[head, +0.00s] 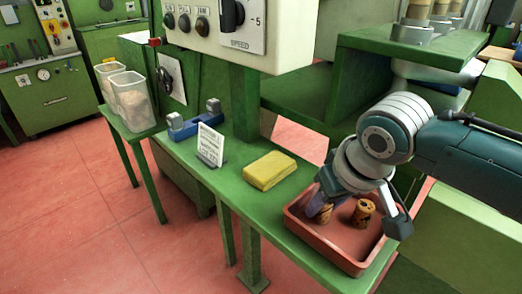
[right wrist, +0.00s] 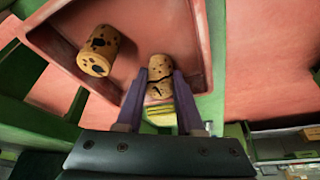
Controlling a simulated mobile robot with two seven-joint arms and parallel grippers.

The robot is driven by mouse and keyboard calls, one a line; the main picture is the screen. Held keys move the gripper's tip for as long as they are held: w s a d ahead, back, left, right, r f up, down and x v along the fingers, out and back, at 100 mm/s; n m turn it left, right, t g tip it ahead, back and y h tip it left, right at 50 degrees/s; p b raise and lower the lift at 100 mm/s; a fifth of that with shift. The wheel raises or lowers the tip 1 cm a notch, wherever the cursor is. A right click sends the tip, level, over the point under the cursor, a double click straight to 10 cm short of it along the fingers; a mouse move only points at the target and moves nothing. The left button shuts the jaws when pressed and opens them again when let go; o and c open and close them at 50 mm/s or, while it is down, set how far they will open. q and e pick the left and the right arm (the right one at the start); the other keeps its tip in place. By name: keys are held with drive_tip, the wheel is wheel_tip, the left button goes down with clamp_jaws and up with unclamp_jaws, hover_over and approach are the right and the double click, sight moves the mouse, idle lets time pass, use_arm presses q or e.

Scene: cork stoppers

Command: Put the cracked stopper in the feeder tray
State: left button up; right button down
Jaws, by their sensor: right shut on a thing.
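The cracked stopper (right wrist: 159,70) is a tan cork with a dark jagged line across it. My right gripper (right wrist: 160,84) is shut on it, one purple finger on each side. In the head view this stopper (head: 326,214) is partly hidden by a finger of the right gripper (head: 321,208), inside the outline of a shallow red-brown tray (head: 342,256). I cannot tell if it touches the tray floor. My left gripper is out of view.
The tray sits on a green bench (head: 235,185). A yellow folded cloth or pad (head: 270,170), a white sign card (head: 210,144) and a blue fixture (head: 190,126) stand left of it. Clear plastic bins (head: 135,103) are farther left. A control box (head: 235,40) hangs above.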

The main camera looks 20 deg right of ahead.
drive_tip(key=shift+f, duration=0.15)
drive_tip(key=c, duration=0.5)
unclamp_jaws()
drive_tip(key=shift+s+r, duration=0.1)
drive_tip(key=shift+r, duration=0.45)
drive_tip(key=p+v, duration=0.5)
drive_tip(key=v, duration=0.6)
drive_tip(key=s+a+n, duration=0.1)
drive_tip(key=s, duration=0.4)
drive_tip(key=s+a+n, duration=0.1)
drive_tip(key=s+a, duration=0.1)
drive_tip(key=s, duration=0.4)
drive_tip(key=s+a+g, duration=0.1)
drive_tip(key=s+a, duration=0.1)
drive_tip(key=s, duration=0.3)
drive_tip(key=shift+s+n+y, duration=0.3)
drive_tip(key=shift+s+n, duration=0.05)
drive_tip(key=shift+n, duration=0.05)
